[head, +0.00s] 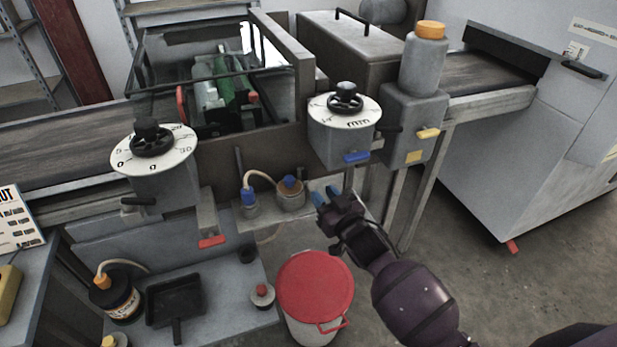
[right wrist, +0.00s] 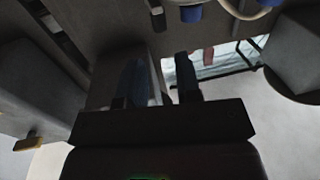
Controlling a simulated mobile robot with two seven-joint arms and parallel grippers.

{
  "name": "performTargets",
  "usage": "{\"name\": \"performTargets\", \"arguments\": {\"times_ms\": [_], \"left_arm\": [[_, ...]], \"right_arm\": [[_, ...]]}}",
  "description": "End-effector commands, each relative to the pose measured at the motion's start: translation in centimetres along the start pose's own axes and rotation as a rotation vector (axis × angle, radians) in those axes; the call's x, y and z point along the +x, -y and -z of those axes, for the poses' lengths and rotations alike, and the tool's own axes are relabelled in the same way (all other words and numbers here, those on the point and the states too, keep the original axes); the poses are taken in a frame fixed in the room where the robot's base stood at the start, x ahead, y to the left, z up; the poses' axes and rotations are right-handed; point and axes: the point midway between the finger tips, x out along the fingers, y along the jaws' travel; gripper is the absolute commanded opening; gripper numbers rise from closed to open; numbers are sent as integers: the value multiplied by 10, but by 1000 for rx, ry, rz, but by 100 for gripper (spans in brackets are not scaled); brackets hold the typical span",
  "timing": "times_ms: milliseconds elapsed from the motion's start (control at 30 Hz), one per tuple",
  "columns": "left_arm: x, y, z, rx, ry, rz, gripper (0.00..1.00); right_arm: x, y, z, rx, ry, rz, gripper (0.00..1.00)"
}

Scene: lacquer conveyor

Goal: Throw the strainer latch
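No part is clearly marked as the strainer latch, and I cannot tell which one it is. My left gripper is not in view.
A red-lidded bucket (head: 316,284) stands below my right gripper. Dial boxes with a blue tab (head: 357,157) and a red tab (head: 211,241) hang on the frame. A box with yellow tabs (head: 408,125) is at right.

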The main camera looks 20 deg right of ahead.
Motion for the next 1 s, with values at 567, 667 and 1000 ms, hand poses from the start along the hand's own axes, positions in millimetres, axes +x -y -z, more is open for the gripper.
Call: {"name": "performTargets", "arguments": {"times_ms": [567, 667, 1000], "left_arm": [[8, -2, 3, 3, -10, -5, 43], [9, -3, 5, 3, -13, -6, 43], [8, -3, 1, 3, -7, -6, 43]], "right_arm": [[75, 0, -2, -2, 2, 0, 31], [78, 0, -1, -2, 2, -1, 31], [79, 0, 0, -2, 2, -1, 25]]}}
